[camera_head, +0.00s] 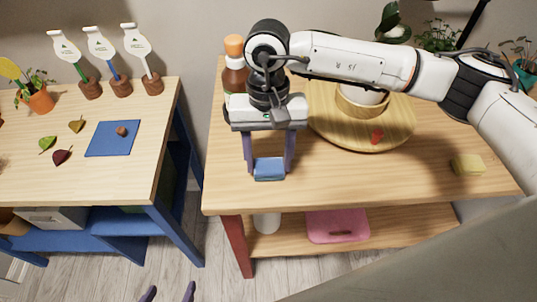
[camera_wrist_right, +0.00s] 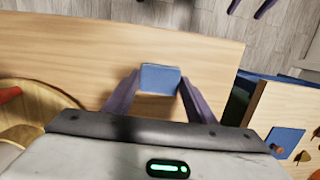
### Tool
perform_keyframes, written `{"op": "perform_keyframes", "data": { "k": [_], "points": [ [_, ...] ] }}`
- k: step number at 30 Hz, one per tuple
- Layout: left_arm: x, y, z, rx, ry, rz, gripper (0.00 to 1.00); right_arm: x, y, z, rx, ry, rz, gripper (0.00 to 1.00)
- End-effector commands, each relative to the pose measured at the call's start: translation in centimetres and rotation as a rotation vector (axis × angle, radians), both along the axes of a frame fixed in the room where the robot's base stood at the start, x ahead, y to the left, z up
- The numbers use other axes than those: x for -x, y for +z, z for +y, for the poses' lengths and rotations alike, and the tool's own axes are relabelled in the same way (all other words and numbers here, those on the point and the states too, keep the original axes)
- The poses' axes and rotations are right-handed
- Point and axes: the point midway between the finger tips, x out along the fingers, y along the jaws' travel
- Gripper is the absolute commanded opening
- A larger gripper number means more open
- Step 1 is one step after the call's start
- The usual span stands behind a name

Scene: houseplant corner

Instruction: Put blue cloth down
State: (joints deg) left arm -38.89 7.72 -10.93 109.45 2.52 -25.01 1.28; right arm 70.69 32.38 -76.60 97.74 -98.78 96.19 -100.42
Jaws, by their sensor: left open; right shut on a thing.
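The blue cloth (camera_head: 269,169) is a small folded block between the fingers of my right gripper (camera_head: 269,164), near the front left part of the right table (camera_head: 330,180). My right gripper is shut on the cloth. In the right wrist view the cloth (camera_wrist_right: 160,78) sits between the two purple fingers, over bare wood. I cannot tell whether it touches the tabletop. My left gripper (camera_head: 169,292) shows only its fingertips at the bottom edge, apart and empty, over the floor.
A brown bottle with an orange cap (camera_head: 235,75) stands behind my right gripper. A round wooden tray (camera_head: 400,125) holds a pot and a red piece (camera_head: 377,136). A yellow sponge (camera_head: 468,165) lies at right. The left table has a blue mat (camera_head: 112,145), leaves and plant labels.

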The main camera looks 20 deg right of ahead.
Motion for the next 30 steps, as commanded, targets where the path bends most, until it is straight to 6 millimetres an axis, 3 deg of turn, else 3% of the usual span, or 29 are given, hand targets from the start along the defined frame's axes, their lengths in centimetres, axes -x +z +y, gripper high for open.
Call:
{"op": "perform_keyframes", "data": {
  "k": [9,10,13,26,30],
  "points": [
    [0.0,-0.5,0.0,0.0,0.0,-0.001,0.69,0.0,-0.4,0.1,-0.001,0.001,-0.001,0.26],
    [0.0,-0.5,0.0,0.0,0.0,0.0,0.69,0.0,-0.3,0.1,-0.002,0.001,-0.002,0.52],
    [0.2,-0.5,0.0,-0.001,0.0,0.003,0.69,0.0,-0.2,0.1,-0.001,0.001,-0.001,0.69],
    [0.5,-0.4,0.0,-0.001,-0.001,0.01,0.69,-0.1,0.5,0.1,-0.002,0.001,-0.004,0.69],
    [0.5,-1.0,0.0,0.0,-0.001,0.009,0.69,-0.5,2.9,0.0,-0.003,0.002,-0.007,0.69]
  ]
}}
